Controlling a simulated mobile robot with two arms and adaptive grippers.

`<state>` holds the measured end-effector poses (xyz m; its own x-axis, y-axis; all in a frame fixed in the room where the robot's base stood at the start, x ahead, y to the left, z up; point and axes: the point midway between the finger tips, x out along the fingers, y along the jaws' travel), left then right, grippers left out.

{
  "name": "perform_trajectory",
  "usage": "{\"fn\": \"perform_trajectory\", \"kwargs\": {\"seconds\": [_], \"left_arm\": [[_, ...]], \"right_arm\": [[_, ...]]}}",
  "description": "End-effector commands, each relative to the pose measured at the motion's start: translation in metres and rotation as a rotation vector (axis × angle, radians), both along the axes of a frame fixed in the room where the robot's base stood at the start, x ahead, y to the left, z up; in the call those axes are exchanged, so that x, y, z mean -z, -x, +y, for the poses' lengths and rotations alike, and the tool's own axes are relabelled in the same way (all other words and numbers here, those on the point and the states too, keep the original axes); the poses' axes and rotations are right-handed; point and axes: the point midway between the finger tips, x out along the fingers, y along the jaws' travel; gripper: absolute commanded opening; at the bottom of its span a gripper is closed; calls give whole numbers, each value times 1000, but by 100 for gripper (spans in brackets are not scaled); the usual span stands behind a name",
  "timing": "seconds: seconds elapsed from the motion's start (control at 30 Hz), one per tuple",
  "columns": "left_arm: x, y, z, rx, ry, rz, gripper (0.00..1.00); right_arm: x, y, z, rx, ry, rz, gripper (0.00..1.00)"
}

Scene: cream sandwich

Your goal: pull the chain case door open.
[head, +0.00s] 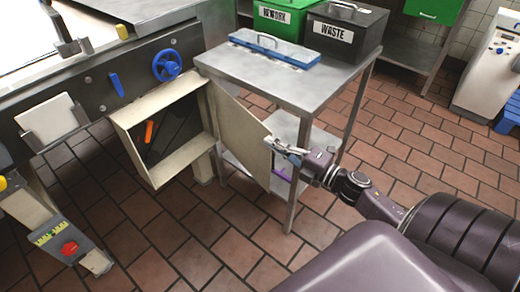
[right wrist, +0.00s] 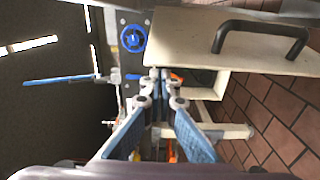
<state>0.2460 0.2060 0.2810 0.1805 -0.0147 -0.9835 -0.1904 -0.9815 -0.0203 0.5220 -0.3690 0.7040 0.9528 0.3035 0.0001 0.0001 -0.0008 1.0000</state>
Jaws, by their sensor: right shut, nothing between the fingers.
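The chain case (head: 121,134) is a cream box under the machine's dark panel, its front open, with dark parts and an orange piece (head: 149,131) inside. Its cream door (head: 240,137) stands swung out to the right, well away from the opening. In the right wrist view the door (right wrist: 185,35) shows a black bar handle (right wrist: 262,32). My right gripper (head: 274,143) is at the door's free edge, shut and empty; in the right wrist view its fingertips (right wrist: 160,74) overlap the door's edge. I cannot tell whether they touch it. My left gripper is not in view.
A blue handwheel (head: 167,65) is above the case. Tiled floor (head: 230,220) is clear in front.

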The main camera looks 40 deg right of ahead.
Motion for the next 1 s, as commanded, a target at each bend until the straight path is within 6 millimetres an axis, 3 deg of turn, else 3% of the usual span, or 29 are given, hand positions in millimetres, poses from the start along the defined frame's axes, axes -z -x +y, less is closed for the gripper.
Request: {"fn": "perform_trajectory", "kwargs": {"seconds": [0.1,0.3,1.0], "left_arm": [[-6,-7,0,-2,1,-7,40],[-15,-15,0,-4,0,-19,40],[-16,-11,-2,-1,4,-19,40]], "right_arm": [[1,-1,-16,1,2,0,0],[0,-1,-29,0,1,0,0],[-1,-5,-28,0,0,-1,0]]}}
